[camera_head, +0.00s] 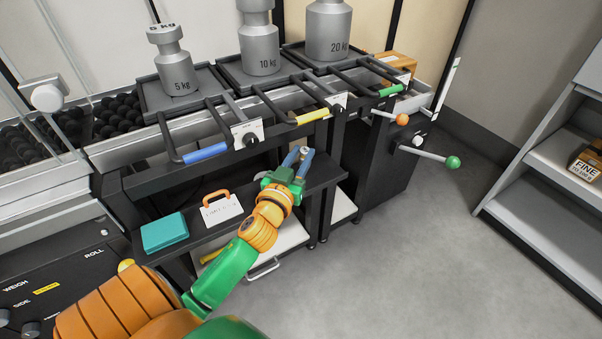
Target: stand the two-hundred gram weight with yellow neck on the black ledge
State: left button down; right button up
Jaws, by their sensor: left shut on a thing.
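My left gripper (299,157), with blue fingers, is shut at the end of my orange and green arm. A small grey thing shows between its fingertips. It may be the two-hundred gram weight, but it is too small to tell, and no yellow neck can be made out. The gripper appears over the right part of a black ledge (323,178) below the weighing trays. I cannot tell whether the held thing touches the ledge. My right gripper is not in view.
On the ledge's left part are a teal box (164,232) and a white card with an orange handle (221,207). Above stand large grey weights marked 5 kg (177,75), 10 kg (259,45) and 20 kg (328,30). Levers with coloured grips jut forward. The floor at right is clear.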

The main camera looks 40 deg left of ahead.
pick_arm(q)
jog(key=f+b, duration=0.1)
jog(key=f, duration=0.1)
jog(key=f+b, duration=0.1)
jog(key=shift+w+f, duration=0.2)
jog(key=shift+f, duration=0.15)
jog(key=shift+r, duration=0.15)
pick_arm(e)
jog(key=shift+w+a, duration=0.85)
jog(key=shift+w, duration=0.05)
pick_arm(q)
jog(key=shift+f, duration=0.2)
jog(key=c, duration=0.6)
grip_release()
jog(key=shift+r, duration=0.1)
jog(key=shift+c, duration=0.2)
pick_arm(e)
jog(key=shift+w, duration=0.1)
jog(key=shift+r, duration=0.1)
